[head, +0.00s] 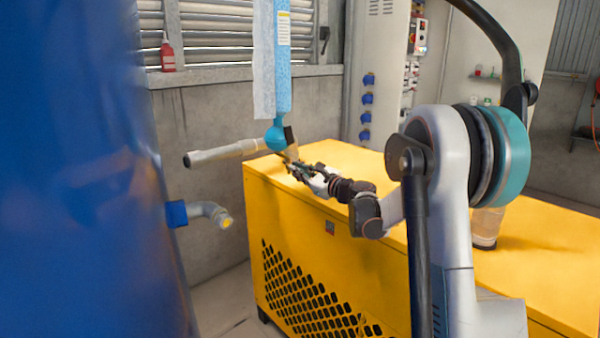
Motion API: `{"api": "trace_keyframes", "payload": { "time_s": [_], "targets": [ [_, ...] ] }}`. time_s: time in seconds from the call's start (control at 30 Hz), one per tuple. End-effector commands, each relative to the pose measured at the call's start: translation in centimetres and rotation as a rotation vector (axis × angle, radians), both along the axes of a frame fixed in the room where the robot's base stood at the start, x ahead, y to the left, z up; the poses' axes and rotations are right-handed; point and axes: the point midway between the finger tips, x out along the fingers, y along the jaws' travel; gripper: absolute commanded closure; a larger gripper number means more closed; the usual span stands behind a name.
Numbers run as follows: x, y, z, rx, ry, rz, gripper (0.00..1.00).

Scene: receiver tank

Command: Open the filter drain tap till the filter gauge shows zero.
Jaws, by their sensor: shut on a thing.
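A small fitting that looks like the drain tap (292,153) sits under and beside that end. My gripper (291,164) reaches in from the right and is shut on the tap at the filter's bottom. The fingers hide most of the tap, so its handle angle cannot be told. No readable filter gauge face shows in the head view.
The yellow cabinet (350,240) lies under my arm. A large blue tank (80,200) fills the left side, with a grey elbow pipe (208,212) on it. A grey pipe (225,152) juts left near the filter. A control panel (382,70) stands behind.

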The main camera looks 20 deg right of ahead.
Motion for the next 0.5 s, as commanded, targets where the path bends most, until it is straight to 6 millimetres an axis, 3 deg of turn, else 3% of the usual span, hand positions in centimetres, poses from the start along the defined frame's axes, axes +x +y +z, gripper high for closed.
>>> {"api": "trace_keyframes", "payload": {
  "time_s": [0.27, 0.5],
  "targets": [
    [-0.01, 0.01, 0.04, -0.099, -0.032, 0.000, 1.00],
    [-0.02, 0.02, 0.05, -0.284, -0.092, 0.000, 1.00]
  ]
}}
